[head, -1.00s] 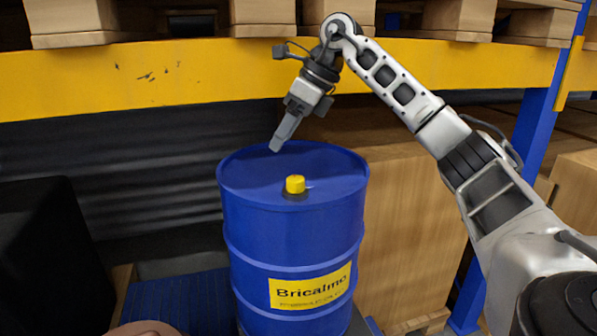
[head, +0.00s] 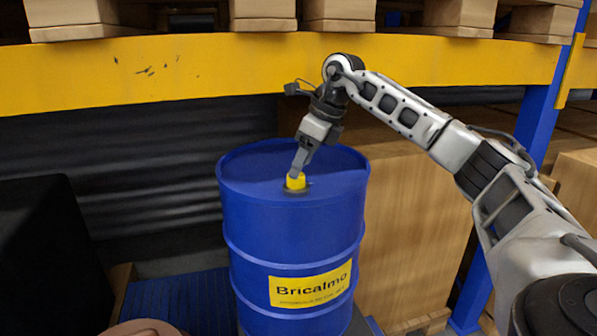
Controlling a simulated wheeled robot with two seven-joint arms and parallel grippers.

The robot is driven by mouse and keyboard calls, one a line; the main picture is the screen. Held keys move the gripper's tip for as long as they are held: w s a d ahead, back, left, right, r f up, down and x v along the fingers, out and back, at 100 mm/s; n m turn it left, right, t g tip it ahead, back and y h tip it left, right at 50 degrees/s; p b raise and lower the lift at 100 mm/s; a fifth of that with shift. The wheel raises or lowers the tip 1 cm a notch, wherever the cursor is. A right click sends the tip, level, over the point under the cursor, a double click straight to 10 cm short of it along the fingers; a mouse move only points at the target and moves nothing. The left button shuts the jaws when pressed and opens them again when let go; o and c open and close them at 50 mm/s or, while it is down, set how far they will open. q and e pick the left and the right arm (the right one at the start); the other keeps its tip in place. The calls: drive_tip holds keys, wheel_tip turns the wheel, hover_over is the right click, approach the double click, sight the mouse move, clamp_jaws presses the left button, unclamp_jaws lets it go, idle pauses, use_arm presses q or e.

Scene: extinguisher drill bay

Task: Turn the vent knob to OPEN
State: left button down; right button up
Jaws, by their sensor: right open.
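The yellow vent knob (head: 295,182) stands on the top of a blue drum (head: 250,215), near the front of its lid. The drum carries a yellow label reading "Bricalmo". My right gripper (head: 295,174) points down at the knob from above, with its fingertips at the knob's top. The gripper is open; a finger hides part of the knob's upper side. I cannot tell whether the fingers touch it. No OPEN marking can be read. My left gripper is out of view.
A yellow rack beam (head: 150,75) runs across behind and above the drum, with wooden pallets (head: 460,15) over it. Large cardboard boxes (head: 415,220) stand right of the drum. A blue rack post (head: 545,115) is at the right. A black block (head: 50,250) stands at the left.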

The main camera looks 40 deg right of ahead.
drive_tip(key=shift+x, duration=1.4)
drive_tip(key=c, duration=1)
